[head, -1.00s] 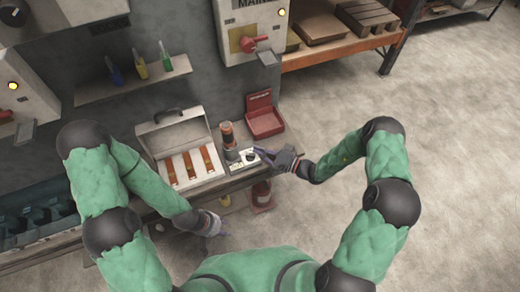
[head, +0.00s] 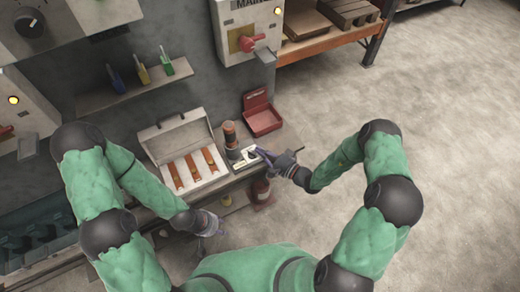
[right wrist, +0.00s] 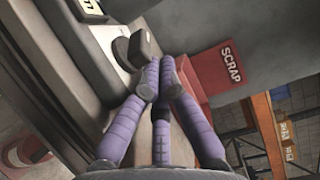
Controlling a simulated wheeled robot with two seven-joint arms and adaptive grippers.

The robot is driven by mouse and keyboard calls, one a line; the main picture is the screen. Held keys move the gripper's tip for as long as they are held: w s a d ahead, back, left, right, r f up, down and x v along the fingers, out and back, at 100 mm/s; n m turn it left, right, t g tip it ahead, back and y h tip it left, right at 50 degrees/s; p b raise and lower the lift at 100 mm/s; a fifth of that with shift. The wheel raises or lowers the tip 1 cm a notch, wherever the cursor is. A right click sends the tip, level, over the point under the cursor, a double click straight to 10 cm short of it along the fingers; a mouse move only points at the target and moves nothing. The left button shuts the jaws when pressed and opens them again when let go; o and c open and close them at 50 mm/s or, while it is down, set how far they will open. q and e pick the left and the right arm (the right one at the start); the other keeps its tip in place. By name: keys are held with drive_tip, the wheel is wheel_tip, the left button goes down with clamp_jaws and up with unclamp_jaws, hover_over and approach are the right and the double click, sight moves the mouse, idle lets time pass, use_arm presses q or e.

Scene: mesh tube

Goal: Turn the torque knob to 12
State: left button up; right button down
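The torque knob (right wrist: 140,47) is a dark knob on a grey device, seen in the right wrist view. A small white display (right wrist: 91,8) on that device carries two digits that I cannot read surely. In the head view the device (head: 240,157) is small on the bench, and its knob is not clear. My right gripper (right wrist: 160,70) has its purple fingertips together, just below and right of the knob. I cannot tell whether they touch it. In the head view it is at the device's right side (head: 264,156). My left gripper (head: 216,223) hangs low before the bench, its fingers unclear.
A red SCRAP bin (head: 262,113) stands close behind my right gripper. An open case (head: 180,128) with orange-brown strips and a dark cylinder (head: 230,133) stand left of it. Floor at right is clear.

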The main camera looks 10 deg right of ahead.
drive_tip(key=shift+s+a+m+t+h+p, duration=0.15)
drive_tip(key=shift+s+m+t+h+p, duration=0.25)
drive_tip(key=shift+m+t+h, duration=0.45)
drive_tip(key=shift+s, duration=0.35)
